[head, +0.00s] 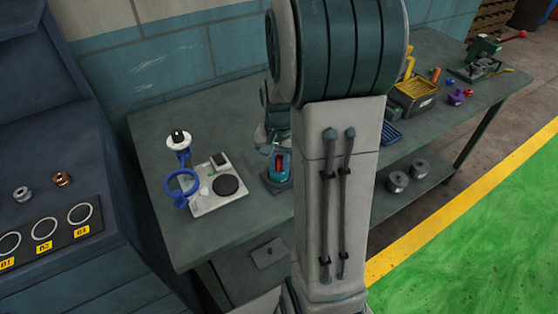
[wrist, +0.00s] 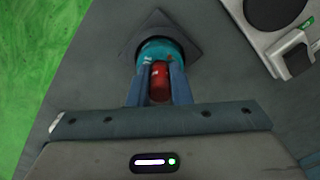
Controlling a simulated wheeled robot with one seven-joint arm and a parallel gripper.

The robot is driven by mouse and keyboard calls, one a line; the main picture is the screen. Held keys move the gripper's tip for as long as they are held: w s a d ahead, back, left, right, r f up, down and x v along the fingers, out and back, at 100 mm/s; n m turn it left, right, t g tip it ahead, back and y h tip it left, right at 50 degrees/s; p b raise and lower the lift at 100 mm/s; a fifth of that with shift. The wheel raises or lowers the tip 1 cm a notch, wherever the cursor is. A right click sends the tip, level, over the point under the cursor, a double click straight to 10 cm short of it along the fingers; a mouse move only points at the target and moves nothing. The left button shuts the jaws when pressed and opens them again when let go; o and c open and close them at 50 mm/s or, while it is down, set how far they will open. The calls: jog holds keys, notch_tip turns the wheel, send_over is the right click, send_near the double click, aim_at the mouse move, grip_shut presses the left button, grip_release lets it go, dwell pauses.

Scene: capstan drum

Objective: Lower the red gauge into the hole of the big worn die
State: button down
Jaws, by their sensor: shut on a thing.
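My gripper (wrist: 159,68) is shut on the red gauge (wrist: 160,84), which sits between its two fingers in the wrist view. A teal round piece (wrist: 153,48) on a dark square base (wrist: 160,22) lies just beyond the fingertips. I cannot tell whether the gauge touches it or is inside it. In the head view the red gauge (head: 281,163) shows small in front of the dark base (head: 272,184), partly hidden by my arm. The big worn die and its hole are not clearly seen; I cannot tell whether the teal piece holds it.
A pale plate with a black disc (head: 226,185) stands left on the workbench (head: 160,118), beside a blue ring stand (head: 181,187). A silver die-like part (head: 22,194) and a copper one (head: 62,179) sit on the blue cabinet. A yellow-topped bin (head: 415,92) stands right.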

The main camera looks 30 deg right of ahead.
dwell(0.7)
jog(key=c, duration=1.3)
grip_release()
jog(key=shift+o, duration=0.2)
notch_tip(320, 180, up, 14)
jog(key=shift+a+f, duration=0.1)
jog(key=s+a+f+n+t, duration=0.2)
jog(key=s+a+n, duration=0.6)
jog(key=s+a, duration=0.4)
jog(key=shift+s+f+t, duration=0.15)
jog(key=shift+f+t, duration=0.25)
jog(key=shift+t, duration=0.1)
